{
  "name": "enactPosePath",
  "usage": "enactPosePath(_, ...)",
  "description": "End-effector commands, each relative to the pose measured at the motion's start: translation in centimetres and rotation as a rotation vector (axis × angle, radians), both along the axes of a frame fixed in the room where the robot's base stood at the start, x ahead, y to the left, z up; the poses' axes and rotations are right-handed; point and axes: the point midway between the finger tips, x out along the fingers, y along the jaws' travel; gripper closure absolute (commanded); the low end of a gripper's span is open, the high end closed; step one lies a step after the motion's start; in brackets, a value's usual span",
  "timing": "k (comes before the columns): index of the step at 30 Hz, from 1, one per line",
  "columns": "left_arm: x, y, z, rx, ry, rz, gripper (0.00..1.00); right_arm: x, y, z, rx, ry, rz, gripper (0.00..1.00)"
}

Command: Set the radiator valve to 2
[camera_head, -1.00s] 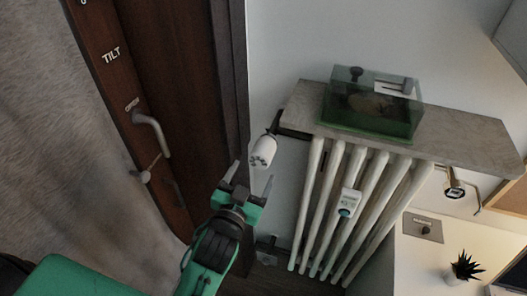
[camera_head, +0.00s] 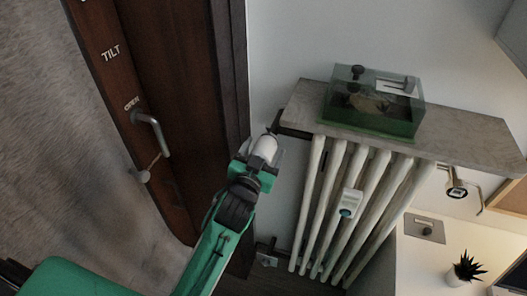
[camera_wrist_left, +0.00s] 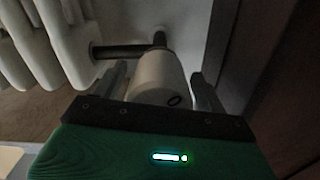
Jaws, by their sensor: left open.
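The radiator valve (camera_head: 265,147) is a white knob at the upper left corner of the white radiator (camera_head: 347,205). My left gripper (camera_head: 262,158) is at the valve, with its open fingers on either side of the knob. In the left wrist view the valve (camera_wrist_left: 158,80) sits between the two dark fingers (camera_wrist_left: 160,88), with a dark pipe behind it. A small dark mark shows on the knob's edge; I cannot read the setting. Whether the fingers touch the knob is not clear. My right gripper is not in view.
A stone shelf (camera_head: 465,135) above the radiator carries a green transparent box (camera_head: 372,103). A small white device (camera_head: 349,202) hangs on the radiator's front. A brown door with a handle (camera_head: 152,132) stands to the left. A desk with a plant (camera_head: 465,269) is at the lower right.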

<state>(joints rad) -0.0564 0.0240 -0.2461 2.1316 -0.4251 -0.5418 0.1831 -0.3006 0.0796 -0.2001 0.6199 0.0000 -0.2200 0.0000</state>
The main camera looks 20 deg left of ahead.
Motion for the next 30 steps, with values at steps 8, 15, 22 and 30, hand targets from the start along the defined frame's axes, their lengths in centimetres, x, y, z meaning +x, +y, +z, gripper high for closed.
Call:
enactPosePath(8, 0.0, 0.0, 0.0, 0.000, 0.000, 0.000, 0.70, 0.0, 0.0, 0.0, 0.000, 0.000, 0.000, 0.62)
enactPosePath(15, 0.0, 0.0, 0.0, 0.015, 0.000, 0.000, 0.71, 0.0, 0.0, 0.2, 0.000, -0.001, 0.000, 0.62)
enactPosePath(22, 0.0, 0.0, 0.2, 0.108, -0.001, -0.002, 0.71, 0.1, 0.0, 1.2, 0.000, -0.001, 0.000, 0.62)
enactPosePath(30, 0.0, 0.0, 0.3, 0.321, -0.008, -0.002, 0.71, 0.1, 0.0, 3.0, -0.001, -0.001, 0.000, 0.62)
